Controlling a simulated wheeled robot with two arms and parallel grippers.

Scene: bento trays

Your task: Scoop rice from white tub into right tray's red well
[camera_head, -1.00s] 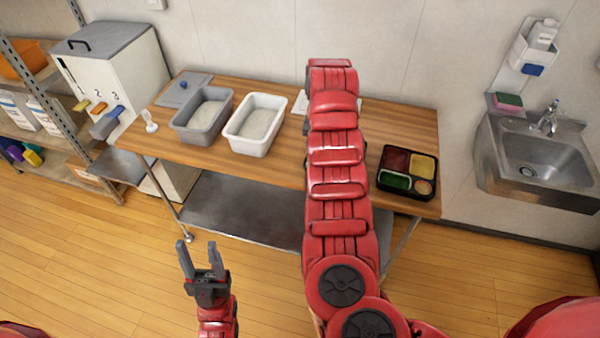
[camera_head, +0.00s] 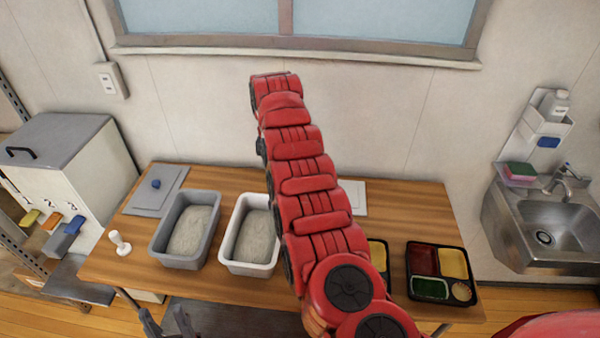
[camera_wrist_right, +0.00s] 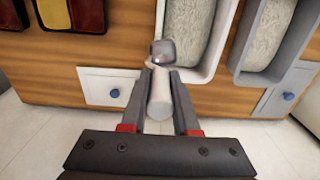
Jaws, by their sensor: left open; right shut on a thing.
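The white tub (camera_head: 223,248) of pale rice (camera_head: 256,238) stands mid-table, partly behind my right arm; it also shows in the right wrist view (camera_wrist_right: 214,62). The right tray (camera_head: 410,291) is black, with a dark red well (camera_head: 423,261), yellow, green and small tan wells. My right gripper (camera_wrist_right: 159,80) is shut on a white-handled scoop (camera_wrist_right: 160,98) with a shiny metal head; whether it holds rice I cannot tell. In the head view my arm hides that gripper. My left gripper (camera_head: 166,318) is open and empty at the table's front edge, partly cut off.
A grey tub (camera_head: 168,262) of similar grain stands left of the white tub. A second tray (camera_head: 387,282) is mostly behind my arm. A grey lid (camera_head: 150,201), a white lid (camera_head: 353,196) and a small white object (camera_head: 119,242) lie on the table. A sink (camera_head: 545,225) is at right.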

